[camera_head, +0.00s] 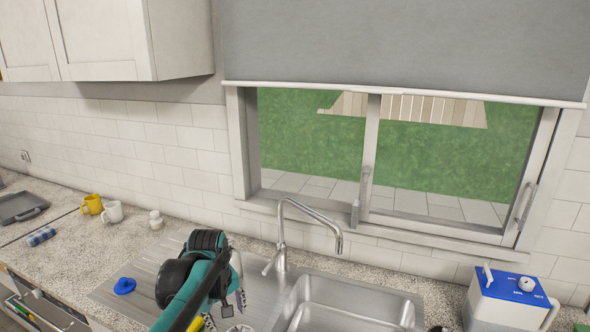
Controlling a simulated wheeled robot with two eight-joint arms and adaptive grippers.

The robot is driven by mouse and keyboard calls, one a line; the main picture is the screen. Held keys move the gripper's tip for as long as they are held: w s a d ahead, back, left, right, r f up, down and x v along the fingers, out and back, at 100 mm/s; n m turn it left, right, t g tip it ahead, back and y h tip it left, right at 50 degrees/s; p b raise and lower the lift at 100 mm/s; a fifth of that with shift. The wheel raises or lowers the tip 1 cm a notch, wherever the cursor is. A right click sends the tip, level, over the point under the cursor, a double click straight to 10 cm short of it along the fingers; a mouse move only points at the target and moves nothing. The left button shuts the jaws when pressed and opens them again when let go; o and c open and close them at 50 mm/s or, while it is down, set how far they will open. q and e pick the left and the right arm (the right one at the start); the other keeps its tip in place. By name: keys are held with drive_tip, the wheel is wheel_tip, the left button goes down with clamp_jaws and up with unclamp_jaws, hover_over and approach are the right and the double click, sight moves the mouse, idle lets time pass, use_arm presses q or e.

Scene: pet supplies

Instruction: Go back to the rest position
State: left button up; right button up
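My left arm, teal and black, reaches up from the bottom of the head view and bends down over the sink's drainboard. Its gripper (226,311) points downward, left of the sink basin (345,304). Its grey fingers look spread apart, with nothing seen between them. A small pale round thing (240,328) shows just below the fingers at the bottom edge, mostly cut off.
The faucet (283,240) stands right of my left arm. A blue stopper-like thing (124,286) lies on the drainboard (145,277). A yellow mug (92,204), white mug (112,212) and small white jar (156,220) stand back left. A blue-topped white container (507,301) stands at right.

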use_arm(q)
drive_tip(key=s+f+m+t+b, duration=0.1)
drive_tip(key=s+f+m+t, duration=0.1)
drive_tip(key=s, duration=0.7)
drive_tip(key=s+f+m+t+b, duration=0.1)
drive_tip(key=s+f+m+t, duration=0.2)
drive_tip(key=s+m, duration=0.3)
drive_tip(key=s, duration=0.3)
drive_tip(key=shift+s+f, duration=0.3)
drive_tip(key=shift+f, duration=0.1)
